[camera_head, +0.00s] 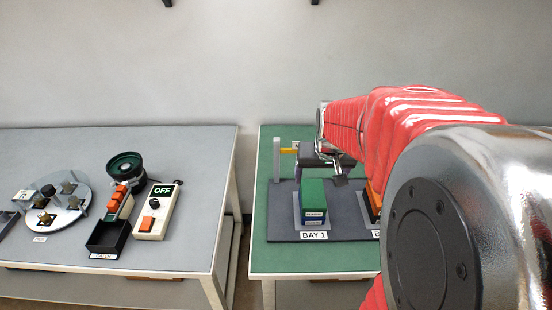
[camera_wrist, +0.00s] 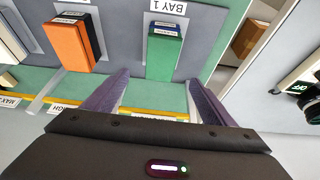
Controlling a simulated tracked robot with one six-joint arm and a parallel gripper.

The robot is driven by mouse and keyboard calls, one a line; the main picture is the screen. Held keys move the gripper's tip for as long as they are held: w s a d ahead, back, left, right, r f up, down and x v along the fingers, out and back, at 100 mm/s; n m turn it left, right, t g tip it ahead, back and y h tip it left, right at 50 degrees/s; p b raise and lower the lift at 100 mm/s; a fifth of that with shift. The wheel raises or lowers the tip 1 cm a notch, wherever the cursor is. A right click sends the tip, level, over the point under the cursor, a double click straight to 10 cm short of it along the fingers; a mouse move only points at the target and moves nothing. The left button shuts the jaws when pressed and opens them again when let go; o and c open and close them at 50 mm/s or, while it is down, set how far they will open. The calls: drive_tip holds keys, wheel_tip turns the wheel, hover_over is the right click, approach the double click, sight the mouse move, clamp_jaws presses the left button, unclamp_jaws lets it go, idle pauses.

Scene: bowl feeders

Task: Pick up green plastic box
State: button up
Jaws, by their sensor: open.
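My gripper (camera_wrist: 158,80) is open and empty. Its two fingers point toward the box, one to either side of it in the picture. In the head view my gripper (camera_head: 335,168) is just behind and to the right of the box, apparently above the board. Its fingertips are partly hidden there.
An orange box (camera_wrist: 68,46) stands in the neighbouring bay; my arm mostly hides it in the head view. A yellow strip (camera_wrist: 154,114) runs along the board's back. The left table (camera_head: 60,250) holds a bowl feeder (camera_head: 125,168) and an OFF control box (camera_head: 155,220).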

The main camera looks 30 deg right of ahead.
sight(313, 192)
drive_tip(key=shift+x, duration=4.05)
drive_tip(key=shift+f, duration=0.1)
drive_tip(key=shift+x, duration=2.5)
drive_tip(key=shift+a, duration=0.1)
drive_tip(key=shift+c, duration=0.3)
drive_tip(key=c, duration=1.2)
drive_tip(key=shift+w, duration=0.1)
drive_tip(key=shift+c, duration=0.2)
wheel_tip(313, 192, up, 10)
drive_tip(key=shift+r, duration=0.1)
